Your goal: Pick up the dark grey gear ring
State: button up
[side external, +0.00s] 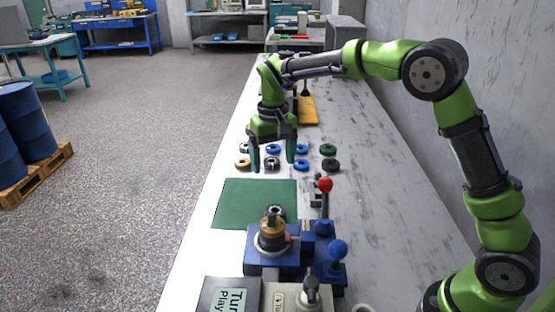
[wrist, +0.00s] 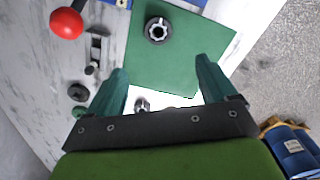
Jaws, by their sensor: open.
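A dark grey ring (side external: 271,164) with a lighter centre lies on the bench just beyond the green mat. In the side view it shows between the fingers of my gripper (side external: 273,166). In the wrist view it (wrist: 141,104) lies partly hidden by the gripper body, between the two teal fingers (wrist: 161,66). My gripper is open, empty and pointing down; its exact height over the ring is hard to tell.
Several blue, green and tan rings surround it, including a blue ring (side external: 301,165) and a tan ring (side external: 242,163). The green mat (side external: 240,200) lies nearer the camera. A blue fixture (side external: 270,255) and a red-knobbed lever (side external: 325,186) stand close by.

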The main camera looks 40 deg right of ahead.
jog(key=r, duration=0.1)
send_over(275, 206)
jog(key=a, duration=0.1)
jog(key=f, duration=0.7)
jog(key=s+f, duration=0.1)
jog(key=f, duration=0.3)
jog(key=shift+a+f, duration=0.1)
jog(key=shift+f, duration=0.05)
jog(key=shift+s+f, duration=0.15)
jog(key=shift+f, duration=2.45)
jog(key=c, duration=1.4)
jog(key=shift+r, duration=0.15)
notch_tip(275, 206, up, 10)
